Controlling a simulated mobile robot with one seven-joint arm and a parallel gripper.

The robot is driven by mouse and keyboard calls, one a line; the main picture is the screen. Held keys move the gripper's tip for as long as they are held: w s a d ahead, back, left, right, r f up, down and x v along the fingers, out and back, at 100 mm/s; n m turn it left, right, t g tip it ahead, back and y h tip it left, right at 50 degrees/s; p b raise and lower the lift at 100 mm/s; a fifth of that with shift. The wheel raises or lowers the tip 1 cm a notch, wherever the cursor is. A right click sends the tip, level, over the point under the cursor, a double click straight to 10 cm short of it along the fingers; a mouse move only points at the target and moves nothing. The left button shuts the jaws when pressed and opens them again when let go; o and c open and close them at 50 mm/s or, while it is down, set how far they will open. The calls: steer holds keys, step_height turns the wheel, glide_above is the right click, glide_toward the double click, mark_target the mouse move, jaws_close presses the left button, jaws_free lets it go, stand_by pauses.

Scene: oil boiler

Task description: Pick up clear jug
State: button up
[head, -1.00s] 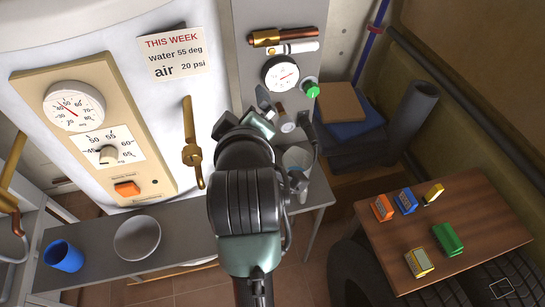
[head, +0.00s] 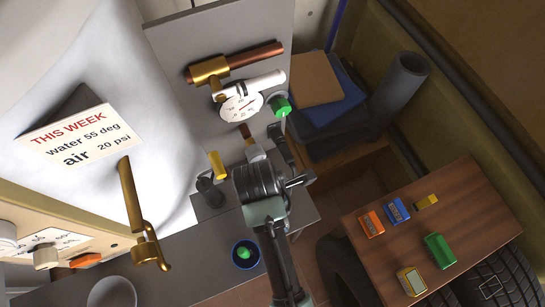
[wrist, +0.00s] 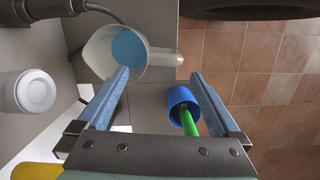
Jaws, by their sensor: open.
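The clear jug (wrist: 103,58) is at the upper middle of the wrist view. It is translucent, with blue in its round opening and a handle (wrist: 165,57) on its right side. My gripper (wrist: 160,75) is open, with its two blue fingers spread and nothing between the tips. In the picture, the left fingertip overlaps the jug's lower edge and the handle lies above the gap between the tips. I cannot tell whether they touch. In the head view my arm covers the place around the gripper, and I cannot make out the jug there.
A blue cup (wrist: 178,95) with a green item (wrist: 190,124) in it stands near the right finger. A white round container (wrist: 35,92) is at left. In the head view, a grey bowl (head: 111,292) is on the bench and a wooden table (head: 470,205) holds several coloured blocks.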

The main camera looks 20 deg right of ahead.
steer(key=f, duration=0.4)
steer(key=d+f, duration=0.1)
steer(key=shift+s+f, duration=0.3)
steer(key=shift+f, duration=0.1)
steer(key=shift+s+d+f, duration=0.1)
steer(key=shift+d+f, duration=0.05)
steer(key=shift+f, duration=0.85)
steer(key=shift+w+d+f, duration=0.1)
steer(key=shift+d+f, duration=0.1)
steer(key=shift+f, duration=0.8)
steer(key=shift+s+d+f, duration=0.1)
steer(key=shift+d+f, duration=0.05)
steer(key=shift+f, duration=0.85)
jaws_close()
